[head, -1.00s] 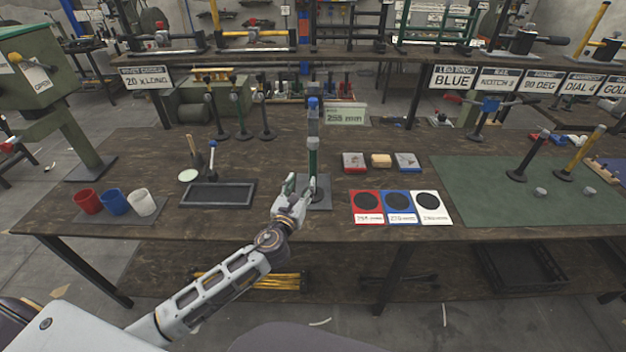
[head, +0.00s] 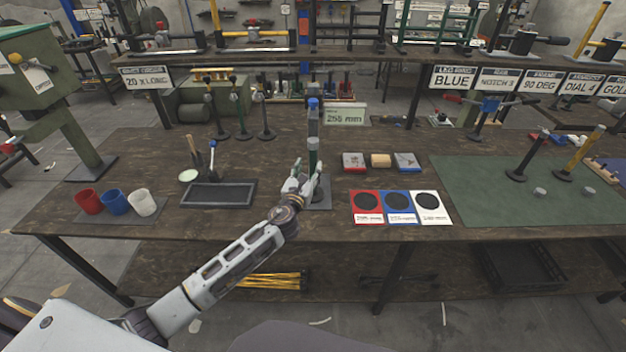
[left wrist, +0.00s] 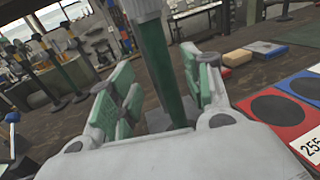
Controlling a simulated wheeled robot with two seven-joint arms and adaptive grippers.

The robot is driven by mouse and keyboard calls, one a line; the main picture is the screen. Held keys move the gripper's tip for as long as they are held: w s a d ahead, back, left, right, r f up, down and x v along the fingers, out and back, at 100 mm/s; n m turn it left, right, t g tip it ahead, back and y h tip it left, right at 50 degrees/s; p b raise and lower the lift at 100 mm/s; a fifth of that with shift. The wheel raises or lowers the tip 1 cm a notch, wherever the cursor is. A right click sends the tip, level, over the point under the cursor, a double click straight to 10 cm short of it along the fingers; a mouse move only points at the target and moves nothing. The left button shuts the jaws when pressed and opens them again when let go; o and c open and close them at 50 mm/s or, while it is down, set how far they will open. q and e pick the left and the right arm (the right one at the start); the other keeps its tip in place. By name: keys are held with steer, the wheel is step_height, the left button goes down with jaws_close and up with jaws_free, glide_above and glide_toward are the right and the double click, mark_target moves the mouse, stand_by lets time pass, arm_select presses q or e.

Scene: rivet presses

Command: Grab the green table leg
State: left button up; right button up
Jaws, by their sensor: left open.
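In the left wrist view the green leg (left wrist: 158,60) rises between the fingers. My left gripper (head: 304,178) is open, with its fingers on either side of the lower leg; in the left wrist view its green pads (left wrist: 155,95) stand apart from the leg, and I see no clear contact. The leg's lower end is partly hidden by the gripper. My right gripper is not in view.
Red, blue and white cards (head: 399,207) with black discs lie right of the leg, with small blocks (head: 381,161) behind them. A black tray (head: 218,194) and cups (head: 115,202) are on the left. A sign (head: 345,114) reading about 255 mm stands behind the leg.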

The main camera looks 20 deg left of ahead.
mark_target(312, 162)
arm_select(q)
steer(key=shift+w, duration=0.1)
stand_by(0.3)
steer(key=shift+w+d+r, duration=0.1)
steer(key=shift+w+r, duration=0.05)
steer(key=shift+w, duration=2.45)
jaws_close()
